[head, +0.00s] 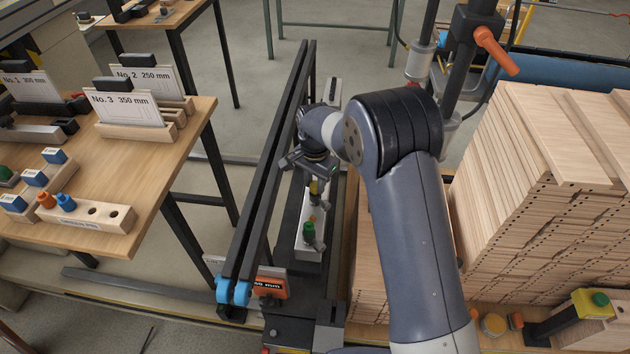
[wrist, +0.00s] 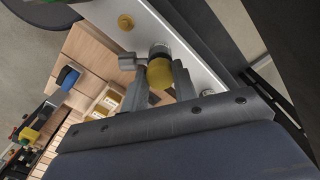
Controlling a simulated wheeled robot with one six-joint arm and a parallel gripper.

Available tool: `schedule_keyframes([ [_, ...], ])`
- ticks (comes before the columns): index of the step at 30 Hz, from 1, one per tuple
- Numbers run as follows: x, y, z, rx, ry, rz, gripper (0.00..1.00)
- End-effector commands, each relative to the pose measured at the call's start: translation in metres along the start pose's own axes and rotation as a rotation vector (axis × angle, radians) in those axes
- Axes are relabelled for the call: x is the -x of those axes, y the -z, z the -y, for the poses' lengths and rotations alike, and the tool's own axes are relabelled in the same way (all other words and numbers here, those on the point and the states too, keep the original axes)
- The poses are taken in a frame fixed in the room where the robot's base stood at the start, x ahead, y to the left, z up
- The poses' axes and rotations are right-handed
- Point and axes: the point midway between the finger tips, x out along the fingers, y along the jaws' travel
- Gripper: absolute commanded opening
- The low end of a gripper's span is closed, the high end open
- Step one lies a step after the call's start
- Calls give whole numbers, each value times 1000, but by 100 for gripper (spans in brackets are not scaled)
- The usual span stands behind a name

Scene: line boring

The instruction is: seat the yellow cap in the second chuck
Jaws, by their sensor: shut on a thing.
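The yellow cap (wrist: 160,74) is between the two fingers of my gripper (wrist: 160,88) in the wrist view, with the fingers shut on it. A dark and metal round fitting, apparently a chuck (wrist: 159,50), is right by the cap on the pale boring head (wrist: 190,45). I cannot tell how far the cap sits in it. In the head view my gripper (head: 315,187) points down over the pale boring head (head: 301,243). A green-topped piece (head: 309,231) stands at its near end. My wrist hides part of the head.
Dark rails (head: 265,180) run along the left of the boring head. A wooden board stack (head: 540,170) stands right. The left table (head: 160,150) holds labelled cards and a wooden rack (head: 85,226) with orange and blue caps. An orange handle (head: 495,50) juts out above.

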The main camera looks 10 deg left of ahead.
Motion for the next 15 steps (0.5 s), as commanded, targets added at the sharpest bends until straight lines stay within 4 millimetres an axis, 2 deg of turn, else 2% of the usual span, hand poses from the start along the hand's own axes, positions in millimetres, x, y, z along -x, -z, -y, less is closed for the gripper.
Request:
schedule_keyframes([
  [13, -12, 0, 0, 0, 0, 0, 3],
  [14, -12, 0, 0, 0, 0, 0, 28],
  [15, -11, 0, 0, 0, 0, 0, 32],
])
